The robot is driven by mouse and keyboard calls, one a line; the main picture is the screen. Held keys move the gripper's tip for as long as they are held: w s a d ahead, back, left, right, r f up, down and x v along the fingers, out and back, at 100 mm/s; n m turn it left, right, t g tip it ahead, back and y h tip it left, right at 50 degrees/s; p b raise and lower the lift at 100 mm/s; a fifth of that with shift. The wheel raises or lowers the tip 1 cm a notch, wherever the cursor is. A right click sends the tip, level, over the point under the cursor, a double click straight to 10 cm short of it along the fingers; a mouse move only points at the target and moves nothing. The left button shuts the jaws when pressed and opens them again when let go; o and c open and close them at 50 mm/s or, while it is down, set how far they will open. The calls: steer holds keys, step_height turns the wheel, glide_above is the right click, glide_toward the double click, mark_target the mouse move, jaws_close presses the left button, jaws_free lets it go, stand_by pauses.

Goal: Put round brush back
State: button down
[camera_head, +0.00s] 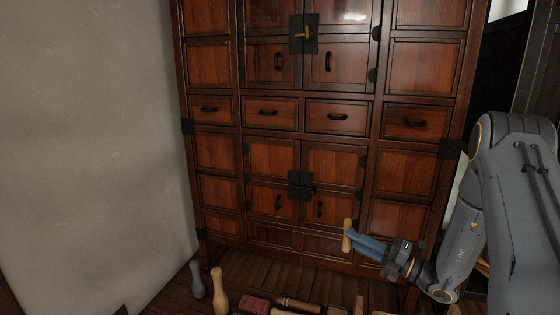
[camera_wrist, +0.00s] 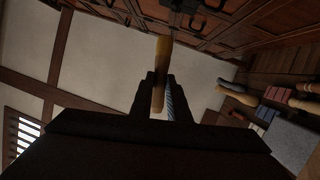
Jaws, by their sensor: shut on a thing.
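My gripper (camera_head: 358,241) is at the lower right in the head view, in front of the cabinet's lower part. It is shut on a short tan wooden piece, seemingly the round brush (camera_head: 347,235), which stands roughly upright across the fingertips. In the wrist view the brush (camera_wrist: 161,60) shows as a yellow-brown rod between the dark fingers (camera_wrist: 160,95), with a blue striped patch beside it. Its bristles cannot be made out. It is held clear of the floor.
A tall wooden cabinet (camera_head: 270,147) with shut doors and drawers fills the middle. A pale wall (camera_head: 90,130) stands at left. On a low surface at the bottom lie a tan pin (camera_head: 219,291), a grey pin (camera_head: 197,280), a red block (camera_head: 254,305) and a brown roller (camera_head: 298,304).

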steer(key=s+a+f, duration=0.1)
steer(key=s+f, duration=0.1)
steer(key=f, duration=0.4)
steer(key=s+a+f+b, duration=0.1)
steer(key=s+f, duration=0.2)
steer(key=f, duration=0.3)
steer(key=shift+s+a+f+t+b, duration=0.25)
steer(key=shift+a+t+b, duration=0.05)
steer(key=shift+a, duration=0.1)
steer(key=shift+a, duration=0.1)
